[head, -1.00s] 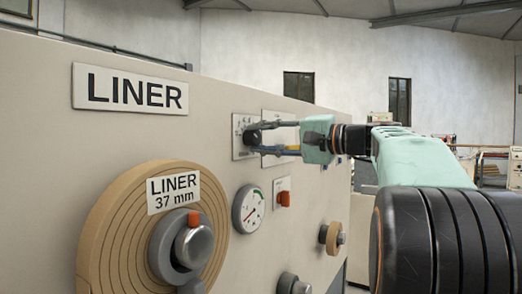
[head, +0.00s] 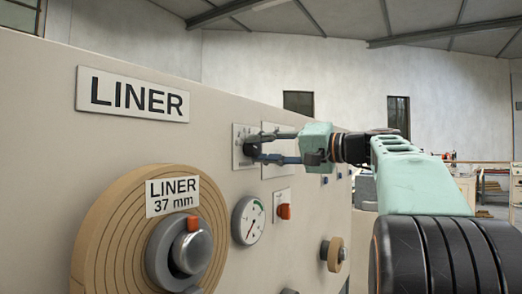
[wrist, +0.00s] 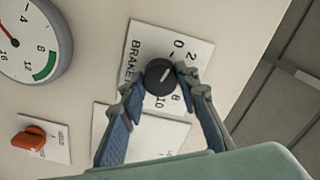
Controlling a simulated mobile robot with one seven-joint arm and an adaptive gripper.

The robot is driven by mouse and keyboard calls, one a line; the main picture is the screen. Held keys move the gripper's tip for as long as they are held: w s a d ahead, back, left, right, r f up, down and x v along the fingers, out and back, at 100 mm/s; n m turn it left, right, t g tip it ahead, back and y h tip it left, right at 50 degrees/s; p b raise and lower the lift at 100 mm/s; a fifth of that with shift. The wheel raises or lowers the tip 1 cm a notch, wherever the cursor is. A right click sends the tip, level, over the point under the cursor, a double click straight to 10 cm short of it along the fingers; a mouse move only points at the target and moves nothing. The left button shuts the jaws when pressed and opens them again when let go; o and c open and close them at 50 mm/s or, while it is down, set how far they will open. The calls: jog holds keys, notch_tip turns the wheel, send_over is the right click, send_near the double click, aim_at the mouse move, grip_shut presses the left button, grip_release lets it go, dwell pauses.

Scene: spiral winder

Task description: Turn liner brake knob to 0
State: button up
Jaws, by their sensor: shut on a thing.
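The liner brake knob (wrist: 158,76) is a round black knob on a white plate marked BRAKE (wrist: 140,55) in the wrist view. The numbers 0, 2, 8 and 10 show around it. A short pale mark shows on the right half of the knob's face; I cannot tell exactly which number it points to. My gripper (wrist: 161,84) has one finger on each side of the knob and is shut on it. In the head view my gripper (head: 255,147) reaches in from the right to the brake plate (head: 238,160), and its fingers partly hide the knob.
A dial gauge (head: 248,221) and an orange-red switch (head: 284,211) sit below the knob. The large LINER roll (head: 105,235) juts out at the lower left. A second white plate (wrist: 150,134) lies beside the brake plate. A smaller spool (head: 333,254) sticks out further right.

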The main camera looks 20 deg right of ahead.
jog(key=o, duration=1.2)
jog(key=shift+c, duration=0.2)
jog(key=v, duration=1.2)
jog(key=shift+w+d, duration=0.1)
